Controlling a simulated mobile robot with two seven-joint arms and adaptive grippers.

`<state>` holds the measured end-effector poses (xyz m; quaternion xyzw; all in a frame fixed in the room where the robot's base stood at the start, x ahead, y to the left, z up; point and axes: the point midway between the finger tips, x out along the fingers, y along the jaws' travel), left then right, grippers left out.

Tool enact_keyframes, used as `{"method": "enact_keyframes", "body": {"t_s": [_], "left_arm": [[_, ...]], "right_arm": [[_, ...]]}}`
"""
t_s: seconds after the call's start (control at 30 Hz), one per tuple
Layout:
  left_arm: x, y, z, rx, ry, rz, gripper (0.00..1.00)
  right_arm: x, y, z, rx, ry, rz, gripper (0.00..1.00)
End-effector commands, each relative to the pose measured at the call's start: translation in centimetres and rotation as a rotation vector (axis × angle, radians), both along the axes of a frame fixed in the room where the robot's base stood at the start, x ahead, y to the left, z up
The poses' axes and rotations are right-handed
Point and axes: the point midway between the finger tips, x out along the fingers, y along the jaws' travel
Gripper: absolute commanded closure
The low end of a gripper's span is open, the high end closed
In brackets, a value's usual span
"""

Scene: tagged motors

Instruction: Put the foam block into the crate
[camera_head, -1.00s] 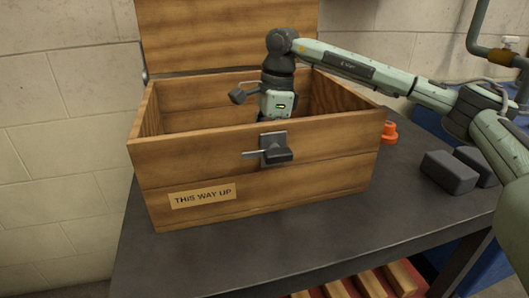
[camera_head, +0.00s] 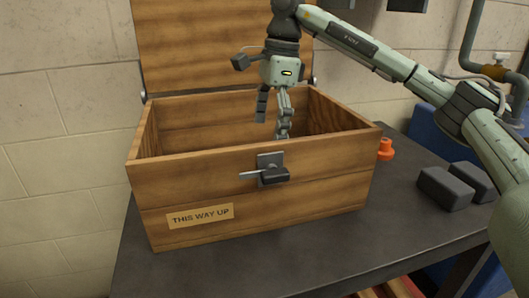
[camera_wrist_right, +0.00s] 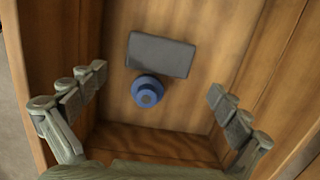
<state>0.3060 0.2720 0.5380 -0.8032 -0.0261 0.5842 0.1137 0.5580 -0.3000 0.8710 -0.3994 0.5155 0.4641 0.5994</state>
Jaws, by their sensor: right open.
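The wooden crate (camera_head: 300,195) stands open on the table with its lid raised behind it. A dark grey foam block (camera_wrist_right: 161,55) lies flat on the crate floor in the right wrist view; the crate's front wall hides it in the head view. My right gripper (camera_head: 272,126) is open and empty above the crate opening, fingers pointing down. In the wrist view its fingers are spread wide, apart from the block below. Two more dark grey blocks (camera_head: 445,188) (camera_head: 474,178) sit on the table right of the crate. My left gripper is out of view.
A blue round part (camera_wrist_right: 148,91) lies in the crate beside the grey block. An orange part (camera_head: 385,149) stands on the dark table (camera_head: 340,240) by the crate's right side. A latch (camera_head: 270,170) sticks out from the crate's front. The table front is clear.

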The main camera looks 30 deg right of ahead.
Motion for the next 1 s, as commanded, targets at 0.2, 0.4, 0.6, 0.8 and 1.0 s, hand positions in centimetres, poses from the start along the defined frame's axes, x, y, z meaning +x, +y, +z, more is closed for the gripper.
{"method": "enact_keyframes", "body": {"t_s": [0.2, 0.4, 0.6, 0.8, 1.0], "left_arm": [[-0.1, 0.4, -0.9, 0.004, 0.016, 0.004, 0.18], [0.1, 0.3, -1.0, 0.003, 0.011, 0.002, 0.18], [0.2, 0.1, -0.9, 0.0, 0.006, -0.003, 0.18], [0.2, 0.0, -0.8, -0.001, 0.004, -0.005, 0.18], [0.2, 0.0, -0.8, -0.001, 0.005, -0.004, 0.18]], "right_arm": [[-0.1, -0.3, 2.2, 0.0, 0.0, 0.0, 0.0], [-0.1, -0.4, 2.4, -0.001, 0.0, 0.0, 0.0], [-0.1, -0.4, 2.4, 0.0, 0.0, 0.0, 0.0], [-0.1, -0.4, 2.4, 0.0, 0.0, -0.001, 0.0], [-0.1, -0.4, 2.4, 0.0, 0.0, -0.001, 0.0]]}}
